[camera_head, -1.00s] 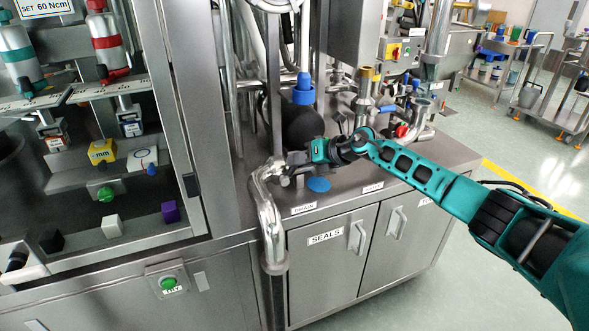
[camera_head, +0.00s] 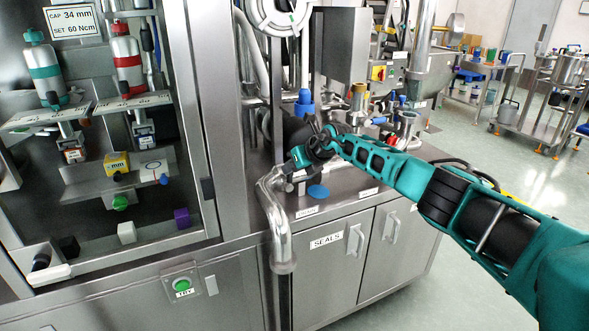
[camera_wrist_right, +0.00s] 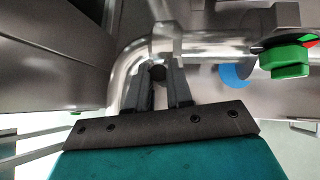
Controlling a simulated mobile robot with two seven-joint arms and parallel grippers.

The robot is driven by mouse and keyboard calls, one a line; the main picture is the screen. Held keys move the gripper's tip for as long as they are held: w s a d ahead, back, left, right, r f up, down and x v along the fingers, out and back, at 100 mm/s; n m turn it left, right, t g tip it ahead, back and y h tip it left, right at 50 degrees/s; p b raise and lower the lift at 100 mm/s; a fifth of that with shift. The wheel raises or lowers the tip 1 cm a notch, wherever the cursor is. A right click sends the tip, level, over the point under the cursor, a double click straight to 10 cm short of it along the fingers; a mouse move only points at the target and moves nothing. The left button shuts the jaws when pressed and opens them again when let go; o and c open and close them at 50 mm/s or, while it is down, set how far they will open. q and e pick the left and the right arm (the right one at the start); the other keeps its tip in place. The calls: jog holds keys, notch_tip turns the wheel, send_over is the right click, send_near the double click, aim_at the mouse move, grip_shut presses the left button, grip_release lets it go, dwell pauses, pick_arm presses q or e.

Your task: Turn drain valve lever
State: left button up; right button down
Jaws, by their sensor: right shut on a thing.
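The drain pipe (camera_head: 277,225) is a bright steel elbow at the left end of the steel cabinet, beside the DRAIN label (camera_head: 307,211). My right gripper (camera_head: 284,181) is at the top of this pipe and points down and left. In the right wrist view, the fingers of my right gripper (camera_wrist_right: 160,84) are shut on a small dark part, seemingly the drain valve lever (camera_wrist_right: 158,72), in front of the steel pipe (camera_wrist_right: 128,68). Most of the lever is hidden by the fingers. My left gripper is not in view.
A green knob (camera_wrist_right: 286,62) shows at the right of the wrist view. A dark cylinder (camera_head: 290,132) stands behind the gripper, and a cabinet frame (camera_head: 208,110) stands to the left.

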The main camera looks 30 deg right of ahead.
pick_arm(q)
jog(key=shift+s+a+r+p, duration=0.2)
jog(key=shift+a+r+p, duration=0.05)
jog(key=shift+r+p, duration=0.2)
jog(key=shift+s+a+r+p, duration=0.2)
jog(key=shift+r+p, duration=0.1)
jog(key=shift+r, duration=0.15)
pick_arm(e)
jog(key=shift+a+n+h, duration=0.3)
jog(key=shift+a+h, duration=0.15)
jog(key=shift+h, duration=0.25)
jog(key=shift+f, duration=0.15)
jog(key=c, duration=1.1)
grip_release()
jog(key=shift+o, duration=0.2)
pick_arm(q)
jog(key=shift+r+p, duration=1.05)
jog(key=shift+p, duration=0.05)
pick_arm(e)
jog(key=v, duration=1.3)
